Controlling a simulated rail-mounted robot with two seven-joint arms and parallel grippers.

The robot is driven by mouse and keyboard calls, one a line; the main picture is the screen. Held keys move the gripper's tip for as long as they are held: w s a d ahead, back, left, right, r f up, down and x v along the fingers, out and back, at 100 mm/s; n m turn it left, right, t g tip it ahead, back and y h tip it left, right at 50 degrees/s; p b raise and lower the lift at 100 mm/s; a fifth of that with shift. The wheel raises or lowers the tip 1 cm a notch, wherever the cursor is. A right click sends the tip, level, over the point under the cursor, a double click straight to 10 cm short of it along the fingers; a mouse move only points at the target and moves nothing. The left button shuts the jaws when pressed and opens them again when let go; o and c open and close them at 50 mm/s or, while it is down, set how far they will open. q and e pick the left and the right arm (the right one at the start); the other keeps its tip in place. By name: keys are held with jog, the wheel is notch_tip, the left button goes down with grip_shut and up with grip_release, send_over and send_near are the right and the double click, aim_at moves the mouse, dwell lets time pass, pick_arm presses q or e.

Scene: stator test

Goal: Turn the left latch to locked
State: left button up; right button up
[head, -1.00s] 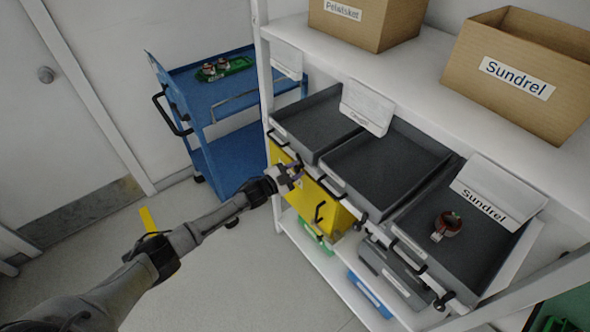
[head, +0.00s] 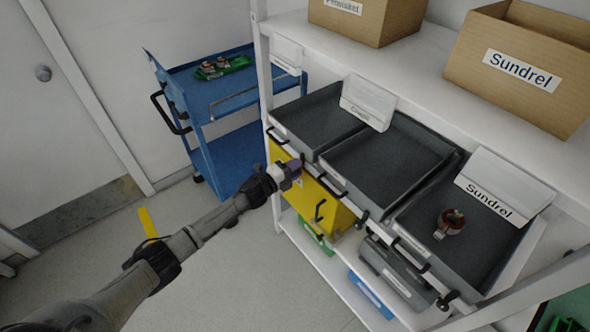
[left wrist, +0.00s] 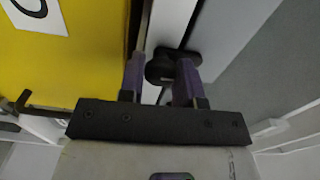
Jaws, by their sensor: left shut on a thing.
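My left gripper (head: 297,163) is at the upper front of the yellow cabinet (head: 331,214), under the front edge of the left grey tray. In the left wrist view its two purple fingers (left wrist: 160,80) are around a black latch knob (left wrist: 163,67), and it is shut on it. The knob sits beside a pale upright strip, right of the yellow face. In the head view my gripper hides this left latch, so I cannot tell its angle there. Another black latch (head: 362,220) shows further right. My right gripper is not in view.
Grey trays line the white shelf (head: 262,60); the right tray (head: 485,262) holds a copper-coloured part (head: 450,222). A blue cart (head: 222,100) stands at the back left. Blue and green bins sit below.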

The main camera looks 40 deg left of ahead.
pick_arm(q)
jog(key=shift+m, duration=0.4)
jog(key=o, duration=0.9)
jog(key=shift+c, duration=0.2)
jog(key=shift+s, duration=0.1)
jog(key=p+v, duration=0.2)
jog(key=v, duration=1.1)
jog(key=shift+s+a, duration=0.15)
jog(key=shift+s, duration=0.15)
